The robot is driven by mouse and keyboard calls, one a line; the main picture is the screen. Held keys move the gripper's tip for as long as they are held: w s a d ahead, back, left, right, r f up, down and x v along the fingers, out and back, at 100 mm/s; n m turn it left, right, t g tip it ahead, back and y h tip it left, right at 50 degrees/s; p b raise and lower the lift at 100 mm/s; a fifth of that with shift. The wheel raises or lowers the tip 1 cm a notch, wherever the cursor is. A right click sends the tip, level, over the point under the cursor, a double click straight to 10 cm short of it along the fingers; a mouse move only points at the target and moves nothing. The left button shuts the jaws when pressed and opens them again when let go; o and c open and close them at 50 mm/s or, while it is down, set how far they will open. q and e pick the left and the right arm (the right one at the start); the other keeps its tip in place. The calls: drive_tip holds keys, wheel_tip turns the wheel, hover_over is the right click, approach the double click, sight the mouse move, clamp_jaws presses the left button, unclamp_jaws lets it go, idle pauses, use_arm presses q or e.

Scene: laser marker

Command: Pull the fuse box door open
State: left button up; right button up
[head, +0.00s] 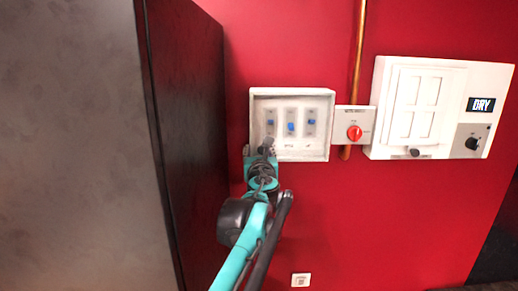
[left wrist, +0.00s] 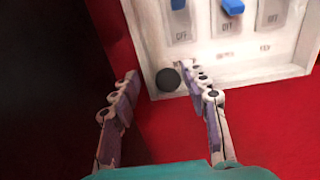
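The fuse box (head: 291,91) is a shallow white box on the red wall with three blue switches inside. Its lower part also shows in the left wrist view (left wrist: 255,72). I cannot make out a separate door panel; the switches show plainly. A round black knob (left wrist: 168,80) is at the box's lower left corner. My left gripper (head: 262,153) is at that corner, and in the left wrist view its fingers (left wrist: 158,78) are spread apart. The knob shows between the fingertips, closer to the right finger; I cannot tell whether they touch. My right gripper is not in view.
A tall dark cabinet (head: 185,130) stands close on the left. Right of the fuse box are a red rotary switch (head: 354,132) and a white panelled box (head: 377,110) with a "DRY" display (head: 481,104). A copper pipe (head: 359,50) runs up the wall.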

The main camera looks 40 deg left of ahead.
use_arm(q)
drive_tip(key=shift+d+r, duration=0.1)
drive_tip(key=shift+d, duration=0.25)
drive_tip(key=shift+s, duration=0.1)
drive_tip(key=shift+p+v, duration=0.35)
drive_tip(key=shift+v, duration=1.5)
drive_tip(key=p+v, duration=0.1)
drive_tip(key=v, duration=0.4)
drive_tip(key=shift+d, duration=0.25)
drive_tip(key=shift+w, duration=0.35)
drive_tip(key=shift+d, duration=0.1)
